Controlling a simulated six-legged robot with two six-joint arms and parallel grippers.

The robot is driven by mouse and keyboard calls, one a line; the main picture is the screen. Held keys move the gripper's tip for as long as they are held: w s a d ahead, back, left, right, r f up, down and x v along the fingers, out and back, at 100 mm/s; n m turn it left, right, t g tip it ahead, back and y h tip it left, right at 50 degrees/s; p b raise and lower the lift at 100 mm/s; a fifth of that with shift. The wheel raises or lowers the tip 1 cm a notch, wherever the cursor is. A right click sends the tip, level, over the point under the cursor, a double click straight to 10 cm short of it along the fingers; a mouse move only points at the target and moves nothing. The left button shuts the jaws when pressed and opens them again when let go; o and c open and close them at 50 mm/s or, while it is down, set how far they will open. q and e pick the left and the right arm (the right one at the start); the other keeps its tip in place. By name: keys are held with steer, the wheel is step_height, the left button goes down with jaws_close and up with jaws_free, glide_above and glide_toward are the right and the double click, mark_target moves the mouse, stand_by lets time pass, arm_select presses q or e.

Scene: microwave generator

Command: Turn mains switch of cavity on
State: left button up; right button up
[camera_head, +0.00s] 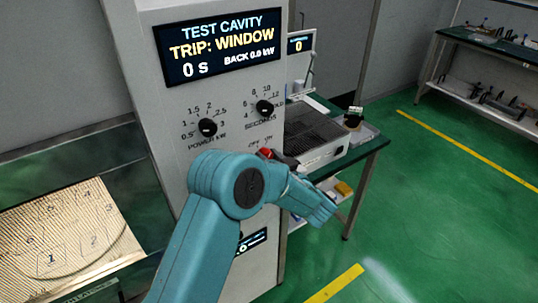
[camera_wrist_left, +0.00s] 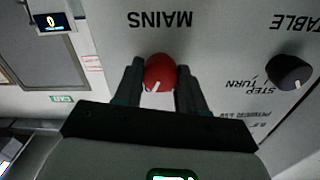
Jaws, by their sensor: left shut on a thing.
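The mains switch is a round red knob with a white pointer line (camera_wrist_left: 160,72), under the upside-down word MAINS in the left wrist view. In the head view, part of the red knob (camera_head: 265,153) shows just past my arm, by the OFF and ON marks. My left gripper (camera_wrist_left: 158,84) has one dark finger on each side of the knob and is shut on it. In the head view my teal left arm covers much of the lower panel. I cannot tell which mark the pointer is at. My right gripper is in neither view.
The panel display (camera_head: 220,45) reads "TEST CAVITY", "TRIP: WINDOW", "0 s". Below it are the black power knob (camera_head: 207,127) and seconds knob (camera_head: 264,107). A black step-turn knob (camera_wrist_left: 289,72) is beside the switch. A bench (camera_head: 365,150) stands right; green floor is open beyond.

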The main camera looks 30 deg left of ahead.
arm_select(q)
steer(key=shift+s+f+m, duration=0.1)
steer(key=shift+f+m, duration=0.25)
steer(key=shift+m, duration=0.15)
steer(key=o, duration=0.8)
steer(key=shift+c, duration=0.2)
steer(key=o, duration=0.3)
steer(key=shift+r, duration=0.2)
steer(key=b+v, duration=0.4)
steer(key=v, duration=1.2)
steer(key=shift+d, duration=0.15)
